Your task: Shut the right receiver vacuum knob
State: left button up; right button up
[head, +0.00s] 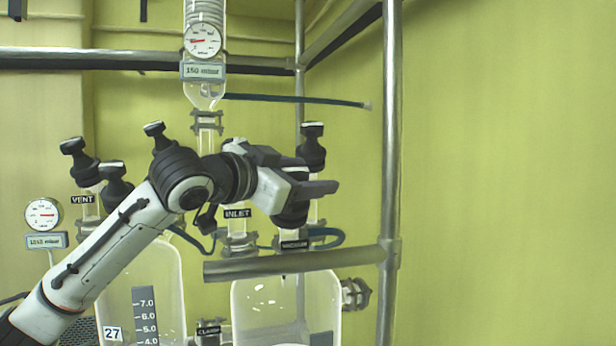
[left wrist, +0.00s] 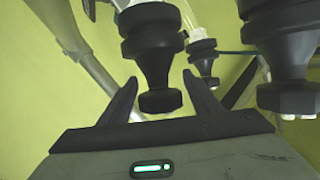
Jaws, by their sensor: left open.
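The right receiver (head: 285,308) is a clear glass vessel at the lower middle of the head view. A black "VACUUM" label (head: 294,245) sits above it. A black knob (head: 290,216) shows just above that label, partly hidden by my left gripper (head: 322,173). A second black knob (head: 312,146) stands upright behind the gripper. In the left wrist view my left gripper (left wrist: 160,81) is open, with a black knob (left wrist: 155,50) at the gap between its fingertips. I cannot tell whether the fingers touch it. My right gripper is not in view.
More black knobs (head: 78,150) stand over the left receiver (head: 150,285). A metal rail (head: 290,264) crosses in front of the right receiver, and a metal post (head: 390,130) rises at right. Another large knob (left wrist: 280,35) is close by in the left wrist view.

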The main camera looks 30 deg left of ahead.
pick_arm(q)
jog(key=s+b, duration=0.2)
jog(key=s, duration=0.8)
jog(key=shift+a+r, duration=0.25)
jog(key=shift+a, duration=0.2)
